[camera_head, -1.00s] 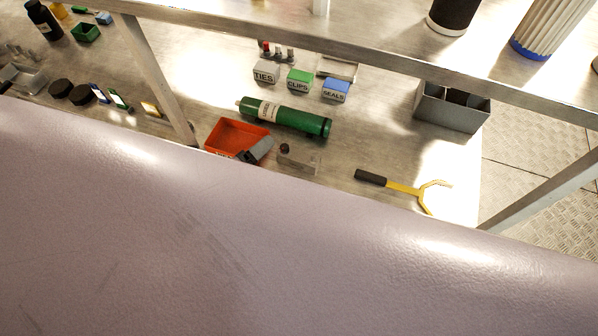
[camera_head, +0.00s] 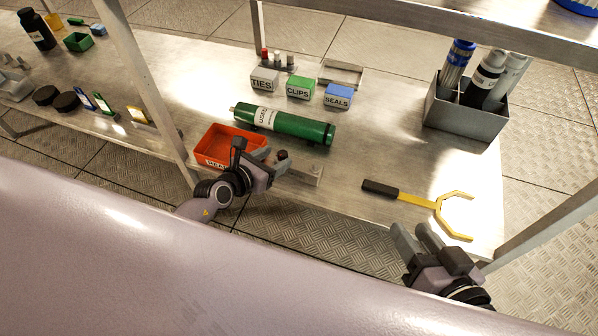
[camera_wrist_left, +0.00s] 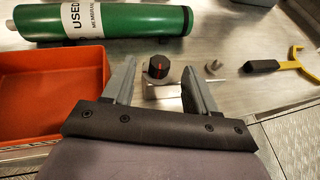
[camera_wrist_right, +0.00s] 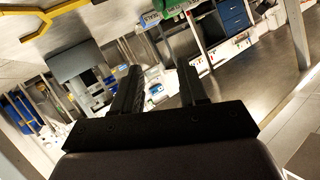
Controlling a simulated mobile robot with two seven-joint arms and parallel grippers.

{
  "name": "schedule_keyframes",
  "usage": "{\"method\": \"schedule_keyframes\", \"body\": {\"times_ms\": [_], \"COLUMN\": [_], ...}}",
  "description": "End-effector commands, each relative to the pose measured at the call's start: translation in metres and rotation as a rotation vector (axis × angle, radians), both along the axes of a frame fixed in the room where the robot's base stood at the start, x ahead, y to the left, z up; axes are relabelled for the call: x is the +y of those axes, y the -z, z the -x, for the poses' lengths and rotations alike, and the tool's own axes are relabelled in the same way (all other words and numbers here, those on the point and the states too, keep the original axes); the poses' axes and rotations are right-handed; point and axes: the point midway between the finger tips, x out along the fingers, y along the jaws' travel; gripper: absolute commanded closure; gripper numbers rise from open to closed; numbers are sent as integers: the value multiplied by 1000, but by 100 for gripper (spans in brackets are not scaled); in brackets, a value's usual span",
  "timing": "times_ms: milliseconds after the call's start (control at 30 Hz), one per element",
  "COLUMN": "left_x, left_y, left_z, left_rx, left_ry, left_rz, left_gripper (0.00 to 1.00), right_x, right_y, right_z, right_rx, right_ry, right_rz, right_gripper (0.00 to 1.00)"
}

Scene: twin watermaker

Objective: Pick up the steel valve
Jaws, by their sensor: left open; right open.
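The steel valve (camera_head: 306,173) lies on the lower steel shelf, right of the red-orange bin. It is a small metal body with a black knob; in the left wrist view the knob (camera_wrist_left: 158,68) carries a red mark. My left gripper (camera_head: 278,162) is at the valve's left end in the head view. In the left wrist view its open fingers (camera_wrist_left: 158,75) appear either side of the knob; I cannot tell the gap in depth. My right gripper (camera_head: 412,232) is open and empty at the shelf's front edge, below the yellow wrench.
The red-orange bin (camera_head: 212,158) is beside my left gripper. A green cylinder (camera_head: 285,123) lies behind the valve. The yellow wrench (camera_head: 420,199) lies to the right. A grey holder (camera_head: 455,118) stands at the back right. Shelf posts (camera_head: 150,90) rise nearby.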

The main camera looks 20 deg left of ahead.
Motion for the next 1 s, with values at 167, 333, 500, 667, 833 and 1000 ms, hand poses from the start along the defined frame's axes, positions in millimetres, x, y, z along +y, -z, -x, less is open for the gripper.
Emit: {"method": "schedule_keyframes", "body": {"times_ms": [167, 333, 500, 667, 833, 1000], "left_x": [-5, -6, -6, -6, -6, -5], "left_y": [9, 8, 8, 8, 8, 8], "left_z": [-16, -17, -17, -17, -17, -17], "left_rx": [0, 1, 1, 0, 0, 0], "left_ry": [0, 0, 0, 0, 0, 0], "left_rz": [0, 1, 1, 1, 1, 1], "left_gripper": [43, 43, 65, 100, 100, 100], "right_x": [8, 9, 9, 9, 9, 9], "right_y": [3, 1, 1, 1, 1, 1], "right_z": [-2, -2, -2, -2, -2, -2], "right_rx": [1, 2, 1, 1, 0, 0], "right_ry": [-17, -20, -20, -20, -19, -19], "right_rz": [-50, -57, -56, -56, -56, -56], "right_gripper": [57, 57, 57, 57, 57, 57]}}
